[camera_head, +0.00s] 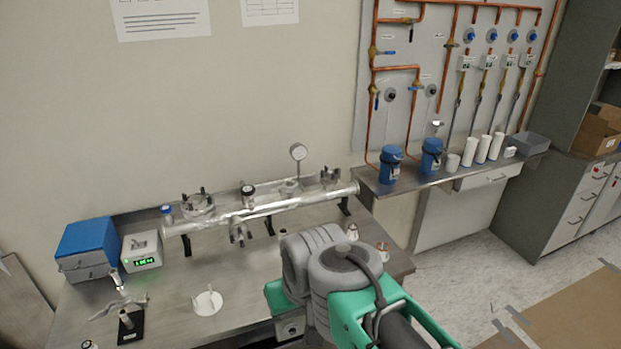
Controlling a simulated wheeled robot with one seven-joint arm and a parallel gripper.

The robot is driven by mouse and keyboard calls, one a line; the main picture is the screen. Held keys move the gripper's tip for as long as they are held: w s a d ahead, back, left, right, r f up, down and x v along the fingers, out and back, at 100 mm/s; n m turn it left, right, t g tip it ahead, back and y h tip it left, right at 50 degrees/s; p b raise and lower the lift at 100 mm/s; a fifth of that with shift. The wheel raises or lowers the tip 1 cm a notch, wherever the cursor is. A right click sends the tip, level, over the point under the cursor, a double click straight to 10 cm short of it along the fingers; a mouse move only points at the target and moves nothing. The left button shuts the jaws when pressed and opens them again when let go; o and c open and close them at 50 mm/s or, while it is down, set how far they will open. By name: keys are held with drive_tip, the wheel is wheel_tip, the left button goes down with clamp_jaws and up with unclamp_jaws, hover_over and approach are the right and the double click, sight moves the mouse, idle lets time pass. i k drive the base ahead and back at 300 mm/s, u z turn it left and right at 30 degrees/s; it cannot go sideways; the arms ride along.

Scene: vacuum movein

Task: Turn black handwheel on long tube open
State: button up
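A long silver tube (290,206) lies along the back of the metal bench on black supports. A small dark round knob (248,190), which looks like the black handwheel, stands on top of the tube near its middle. A blue-topped knob (166,210) sits near the tube's left end. My grey and green arm (340,280) reaches in from the bottom right, in front of and below the tube. My gripper does not show; the arm may hide it. How far the handwheel is turned is too small to tell.
A round gauge (298,152) rises behind the tube. Clamp-like fittings (198,204) sit on it. A box with a green display (142,251) and blue-topped boxes (85,248) stand at left. A white round stand (207,302) is on the bench front. The bench's middle is mostly clear.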

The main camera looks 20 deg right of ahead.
sight(248, 190)
drive_tip(key=z, duration=0.1)
drive_tip(key=i, duration=1)
